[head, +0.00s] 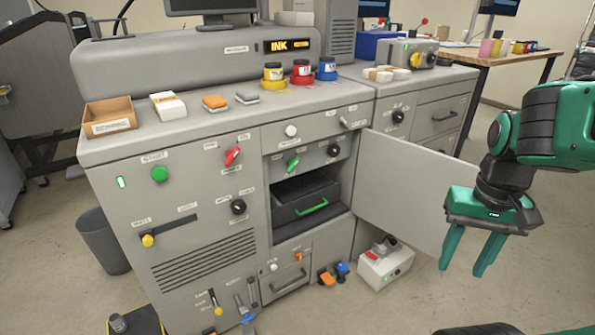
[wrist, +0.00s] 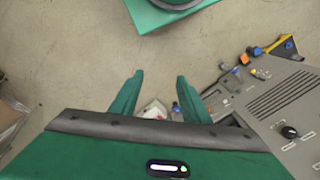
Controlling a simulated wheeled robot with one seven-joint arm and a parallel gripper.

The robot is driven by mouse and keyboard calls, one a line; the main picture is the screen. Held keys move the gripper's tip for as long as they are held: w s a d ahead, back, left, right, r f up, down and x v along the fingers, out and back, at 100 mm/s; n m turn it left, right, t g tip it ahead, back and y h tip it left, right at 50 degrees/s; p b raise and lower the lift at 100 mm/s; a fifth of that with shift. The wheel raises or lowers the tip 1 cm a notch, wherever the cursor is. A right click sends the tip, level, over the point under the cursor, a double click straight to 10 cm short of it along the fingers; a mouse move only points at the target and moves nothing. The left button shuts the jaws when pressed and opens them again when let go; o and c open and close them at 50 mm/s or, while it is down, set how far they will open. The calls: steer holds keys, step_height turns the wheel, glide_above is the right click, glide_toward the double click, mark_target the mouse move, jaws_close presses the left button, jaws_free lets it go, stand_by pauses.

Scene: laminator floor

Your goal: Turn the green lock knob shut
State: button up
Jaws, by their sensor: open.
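The green lock knob (head: 293,164) is a small green lever-shaped handle on the grey panel inside the open cabinet bay, above a dark drawer. It sits tilted, its upper end to the right. Small labels beside it are too small to read. My gripper (head: 463,270) is at the right of the head view, pointing down, well apart from the knob and to the right of the open door. Its two green fingers are spread and empty, as the wrist view also shows (wrist: 158,85). I cannot make out the lock knob in the wrist view.
The open cabinet door (head: 405,190) stands between the bay and my gripper. A dark drawer with a green handle (head: 312,207) lies below the knob. A white box with a red lever (head: 385,264) stands on the floor. A round green button (head: 160,174) is on the left front.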

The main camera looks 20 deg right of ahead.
steer(key=o, duration=0.5)
steer(key=shift+s+r, duration=0.2)
steer(key=shift+s, duration=0.1)
steer(key=shift+o, duration=0.7)
steer(key=w+f+n+t, duration=0.1)
steer(key=w+f, duration=0.1)
steer(key=w, duration=0.6)
steer(key=shift+w, duration=0.15)
steer(key=w+a+f+t+y, duration=0.2)
steer(key=w+a+f+y, duration=0.3)
steer(key=w, duration=0.7)
steer(key=w+a+f+t, duration=0.3)
steer(key=w+a, duration=0.5)
steer(key=w, duration=0.4)
steer(key=m+t, duration=1.1)
steer(key=m, duration=0.7)
glide_toward(294, 166)
steer(key=shift+y, duration=0.3)
steer(key=x, duration=0.8)
steer(key=shift+w+d+f, duration=0.1)
steer(key=shift+w, duration=0.1)
